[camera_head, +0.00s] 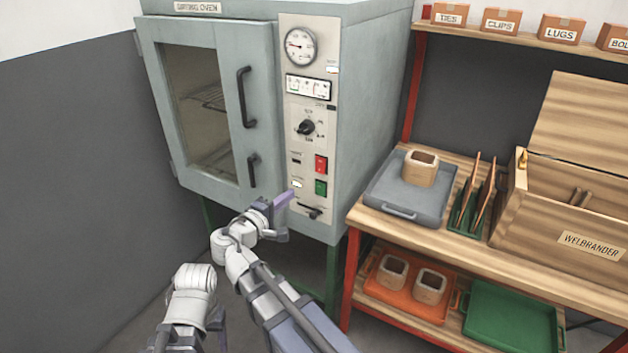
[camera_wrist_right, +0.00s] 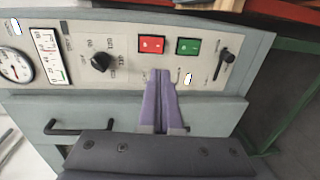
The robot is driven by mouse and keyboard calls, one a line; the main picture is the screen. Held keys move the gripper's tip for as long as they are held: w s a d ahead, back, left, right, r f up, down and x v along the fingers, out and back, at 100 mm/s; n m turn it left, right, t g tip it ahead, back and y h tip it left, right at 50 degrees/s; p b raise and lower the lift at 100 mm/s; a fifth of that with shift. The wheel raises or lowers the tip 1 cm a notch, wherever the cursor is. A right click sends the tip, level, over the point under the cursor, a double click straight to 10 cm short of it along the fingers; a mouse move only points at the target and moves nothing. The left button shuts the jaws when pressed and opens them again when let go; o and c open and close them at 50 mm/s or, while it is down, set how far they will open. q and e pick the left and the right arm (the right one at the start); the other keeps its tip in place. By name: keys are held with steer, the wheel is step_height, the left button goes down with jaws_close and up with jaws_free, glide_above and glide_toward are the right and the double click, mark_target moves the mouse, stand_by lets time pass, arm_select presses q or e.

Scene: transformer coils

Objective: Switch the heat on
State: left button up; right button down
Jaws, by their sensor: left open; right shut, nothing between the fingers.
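The grey curing oven (camera_head: 352,120) has a control panel (camera_head: 292,110) right of its closed door. The panel holds a red button (camera_head: 321,165) above a green button (camera_head: 320,187), a black rotary knob (camera_head: 306,127) and a black lever (camera_head: 310,210) low down. In the right wrist view the red button (camera_wrist_right: 152,44), green button (camera_wrist_right: 188,46), knob (camera_wrist_right: 102,62) and lever (camera_wrist_right: 224,62) all show.
A round gauge (camera_head: 300,46) and a meter (camera_head: 309,87) sit higher on the panel. The door has two black handles (camera_head: 244,97). Right of the oven, a wooden bench (camera_head: 440,245) carries a grey tray (camera_head: 385,200) and a wooden box (camera_head: 560,215).

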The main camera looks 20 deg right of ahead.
mark_target(320, 172)
stand_by(0.3)
arm_select(q)
steer(key=shift+f+b, duration=0.85)
arm_select(e)
steer(key=x, duration=1.4)
steer(key=shift+s, duration=0.1)
arm_select(q)
steer(key=shift+f, duration=0.1)
arm_select(e)
steer(key=shift+d, duration=0.2)
steer(key=shift+f, duration=0.1)
